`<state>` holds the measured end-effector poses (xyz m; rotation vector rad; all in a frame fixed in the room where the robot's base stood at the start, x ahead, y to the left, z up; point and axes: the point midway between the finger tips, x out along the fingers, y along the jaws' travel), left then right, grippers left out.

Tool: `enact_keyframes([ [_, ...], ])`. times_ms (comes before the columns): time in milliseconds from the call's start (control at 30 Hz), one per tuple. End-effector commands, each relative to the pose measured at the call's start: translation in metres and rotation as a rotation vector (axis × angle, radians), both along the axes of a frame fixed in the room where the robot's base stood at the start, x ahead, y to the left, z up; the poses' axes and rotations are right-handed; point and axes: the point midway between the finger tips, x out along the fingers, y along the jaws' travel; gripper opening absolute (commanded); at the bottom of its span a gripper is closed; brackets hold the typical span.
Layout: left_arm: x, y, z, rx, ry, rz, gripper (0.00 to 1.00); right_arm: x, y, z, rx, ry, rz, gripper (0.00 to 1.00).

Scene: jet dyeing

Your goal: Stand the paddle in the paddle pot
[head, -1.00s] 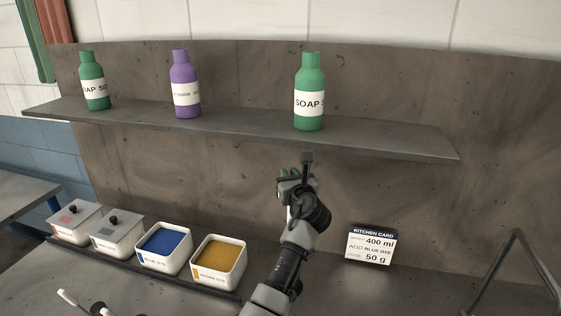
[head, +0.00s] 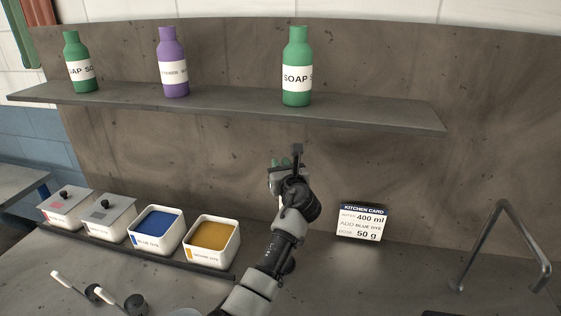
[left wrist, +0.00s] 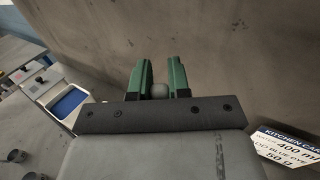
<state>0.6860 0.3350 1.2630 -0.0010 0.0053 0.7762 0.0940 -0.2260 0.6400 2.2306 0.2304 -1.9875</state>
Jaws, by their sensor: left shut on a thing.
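My left gripper (head: 284,165) is raised in front of the back panel, below the shelf. The rest of the held thing is hidden by the gripper and arm. I cannot make out the paddle pot in either view. My right gripper is not in view.
The shelf (head: 220,112) above holds two green soap bottles (head: 297,75) and a purple bottle (head: 173,70). Dye boxes (head: 212,240) stand at left, with white-handled dark scoops (head: 105,296) in front. The kitchen card (head: 362,222) and a metal tube frame (head: 505,240) are at right.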

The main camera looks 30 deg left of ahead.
Motion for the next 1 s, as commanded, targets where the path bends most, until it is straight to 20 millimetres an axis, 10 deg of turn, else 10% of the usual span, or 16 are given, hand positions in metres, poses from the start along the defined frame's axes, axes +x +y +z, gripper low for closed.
enact_keyframes([
  [500, 0.000, 0.001, -0.061, 0.001, 0.001, 0.001, 0.00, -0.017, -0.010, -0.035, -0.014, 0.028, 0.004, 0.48],
  [1000, 0.000, 0.000, -0.071, 0.000, 0.000, 0.001, 0.00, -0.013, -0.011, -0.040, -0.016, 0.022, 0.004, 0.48],
])
